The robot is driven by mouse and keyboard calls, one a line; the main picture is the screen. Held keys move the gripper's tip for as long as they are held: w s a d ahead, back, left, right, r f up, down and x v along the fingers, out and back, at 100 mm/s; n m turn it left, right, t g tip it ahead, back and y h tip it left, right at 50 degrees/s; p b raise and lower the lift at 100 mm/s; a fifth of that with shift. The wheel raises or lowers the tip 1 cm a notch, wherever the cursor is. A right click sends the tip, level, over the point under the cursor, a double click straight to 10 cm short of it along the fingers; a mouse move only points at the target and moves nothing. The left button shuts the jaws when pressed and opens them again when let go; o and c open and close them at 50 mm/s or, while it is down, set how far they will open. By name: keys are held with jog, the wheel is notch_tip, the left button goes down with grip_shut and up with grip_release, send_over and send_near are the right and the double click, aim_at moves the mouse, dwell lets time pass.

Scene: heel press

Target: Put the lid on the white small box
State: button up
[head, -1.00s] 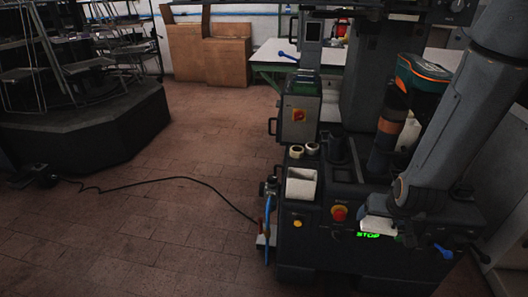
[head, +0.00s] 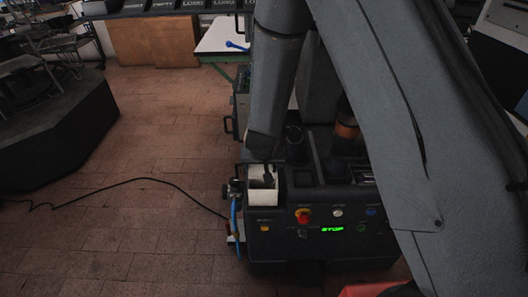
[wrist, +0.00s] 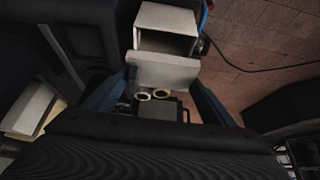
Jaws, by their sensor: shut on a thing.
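The white small box (head: 263,198) stands on the left end of the dark machine, and its open top shows in the wrist view (wrist: 168,17) with a dark inside. The lid (wrist: 163,72) is a white flat plate between my fingertips. My gripper (wrist: 163,76) is shut on it. The lid is beside the box's open end, close to its edge; I cannot tell whether they touch. In the head view my gripper (head: 268,178) reaches down over the box, and the lid is hard to make out from the box there.
Two cream rolls (wrist: 152,95) lie just beyond the lid in the wrist view. The machine's panel has a red button (head: 304,215) and a green STOP display (head: 332,229). A blue hose (head: 235,213) hangs at its left. The brick floor (head: 130,225) has a black cable.

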aim_at(263, 172)
jog(key=shift+a, duration=0.25)
jog(key=shift+f+b, duration=0.2)
jog(key=shift+b, duration=0.1)
jog(key=shift+w+d+f+b, duration=0.15)
jog(key=shift+d+f+b, duration=0.2)
jog(key=shift+f+b, duration=1.35)
jog(key=shift+b, duration=0.4)
jog(key=shift+f, duration=0.1)
jog(key=shift+f, duration=0.4)
jog(key=shift+s+f, duration=0.2)
jog(key=shift+f, duration=0.2)
